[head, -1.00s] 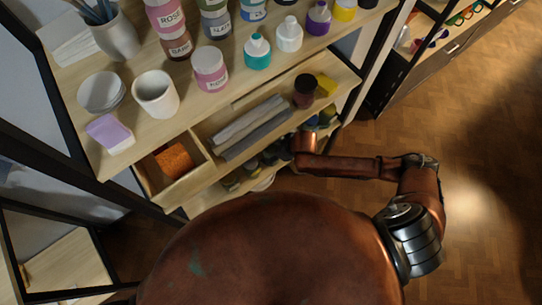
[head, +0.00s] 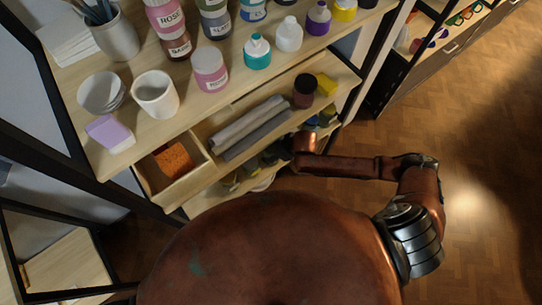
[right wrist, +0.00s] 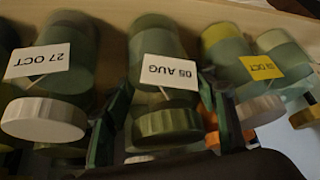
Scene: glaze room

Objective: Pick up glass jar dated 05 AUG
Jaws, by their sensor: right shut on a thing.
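The glass jar dated 05 AUG (right wrist: 160,45) is in the middle of the right wrist view, its white label upside down in the picture. It looks green, with a dark green lid (right wrist: 168,126) toward the camera. My right gripper (right wrist: 165,98) is shut on this jar, one dark finger on each side. In the head view my right arm reaches into a low shelf (head: 215,192); the gripper and the jar cannot be made out there. My left gripper is not in view.
A jar labelled 27 OCT (right wrist: 50,85) with a white lid stands close on the left. A jar with a yellow OCT label (right wrist: 240,75) is close on the right, with another jar (right wrist: 290,75) beyond it. Shelf boards lie above the low shelf. Open floor (head: 440,120) lies right.

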